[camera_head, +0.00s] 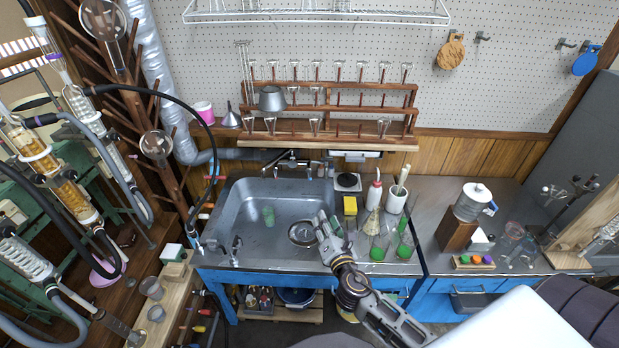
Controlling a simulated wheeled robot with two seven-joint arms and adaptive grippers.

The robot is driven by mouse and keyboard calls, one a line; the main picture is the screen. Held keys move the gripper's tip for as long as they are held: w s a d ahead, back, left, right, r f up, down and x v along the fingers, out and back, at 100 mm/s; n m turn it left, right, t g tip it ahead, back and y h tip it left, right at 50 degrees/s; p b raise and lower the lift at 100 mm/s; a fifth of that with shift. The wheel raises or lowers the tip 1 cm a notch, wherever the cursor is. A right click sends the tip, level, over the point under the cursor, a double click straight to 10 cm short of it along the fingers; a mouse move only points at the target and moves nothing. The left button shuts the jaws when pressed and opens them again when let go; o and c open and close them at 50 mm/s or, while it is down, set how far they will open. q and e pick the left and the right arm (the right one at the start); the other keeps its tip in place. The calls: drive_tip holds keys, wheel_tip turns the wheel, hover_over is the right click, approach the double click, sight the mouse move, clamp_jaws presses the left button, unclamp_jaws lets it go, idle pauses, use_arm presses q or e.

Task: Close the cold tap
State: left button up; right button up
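The metal sink (228,200) is set into the bench below the wooden rack. A tap with a dark spout (280,157) stands at its back edge, with small fittings beside it. I cannot tell which handle is the cold one, or whether water runs. Another small tap-like fitting (236,248) stands at the front left of the sink. My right gripper (328,218) is over the right front part of the sink, near the drain (302,233), apart from the back tap. Its fingers are too small to judge their gap. My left gripper is not in view.
Green-filled flasks (377,250), white bottles (396,198) and a yellow sponge (350,205) crowd the bench right of the sink. Glassware and hoses fill the left side. A glassware rack (340,137) stands behind.

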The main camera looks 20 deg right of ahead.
drive_tip(key=shift+s+d+r+n+t+h, duration=0.2)
drive_tip(key=shift+r+n, duration=0.45)
drive_tip(key=shift+n, duration=0.55)
drive_tip(key=shift+w+d+r+n+t+h, duration=0.1)
drive_tip(key=shift+d+r+n+h, duration=0.15)
drive_tip(key=shift+r+n, duration=0.7)
drive_tip(key=shift+s+d+r+n+t+h, duration=0.1)
drive_tip(key=shift+d+r+n+h, duration=0.25)
drive_tip(key=shift+n, duration=1.1)
drive_tip(key=shift+w+r, duration=0.1)
drive_tip(key=shift+w, duration=0.05)
